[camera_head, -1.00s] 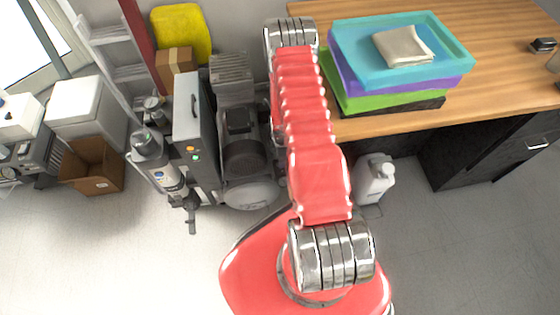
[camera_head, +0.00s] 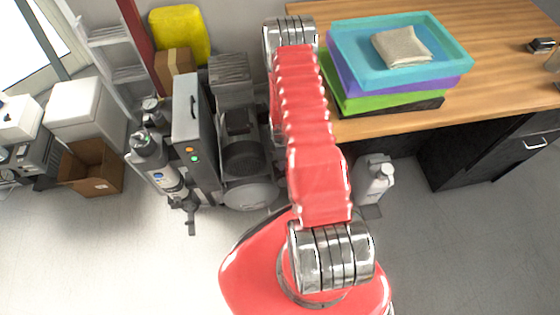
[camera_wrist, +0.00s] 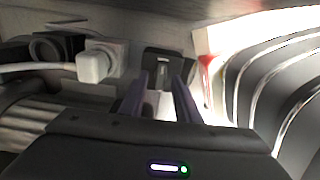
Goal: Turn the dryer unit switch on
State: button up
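A tall grey cabinet unit (camera_head: 188,120) with an orange and a green light on its front stands left of my arm in the head view; I cannot tell if it is the dryer unit. My red arm hides the area behind it, and my gripper does not show there. In the wrist view my gripper (camera_wrist: 165,88) has two dark fingers a small gap apart, with nothing visible held between them. Just beyond the fingertips is a small dark box (camera_wrist: 165,60) with a pale mark, possibly the switch; its position is unclear. I cannot tell whether the fingers touch it.
A white plug (camera_wrist: 95,65) with a cable is left of the fingers. A compressor (camera_head: 242,155) and a cylinder (camera_head: 150,150) flank the cabinet. A white jug (camera_head: 376,178) stands under the wooden desk (camera_head: 490,85), which bears stacked trays (camera_head: 350,65). Floor at front left is clear.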

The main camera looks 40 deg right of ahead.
notch_tip(320, 180, up, 13)
dwell(0.7)
jog(key=shift+f+m, duration=0.1)
jog(key=shift+m, duration=0.2)
dwell(0.3)
jog(key=s+a+r+m+g+y, duration=0.1)
jog(key=s+a+r+m+g, duration=0.15)
jog(key=s+m, duration=0.3)
jog(key=s+a+r+m+t, duration=0.2)
jog(key=a+r, duration=0.4)
jog(key=r, duration=0.8)
jog(key=s+a+r+m+t, duration=0.2)
jog(key=a+r, duration=0.5)
jog(key=r, duration=0.8)
jog(key=s+a+r+m+t+h, duration=0.1)
jog(key=s+a+r+m+t, duration=0.2)
jog(key=r, duration=1.2)
jog(key=s+a+t, duration=0.1)
jog(key=s+a, duration=0.1)
jog(key=a, duration=0.1)
jog(key=shift+s+a, duration=0.2)
jog(key=shift+a, duration=0.1)
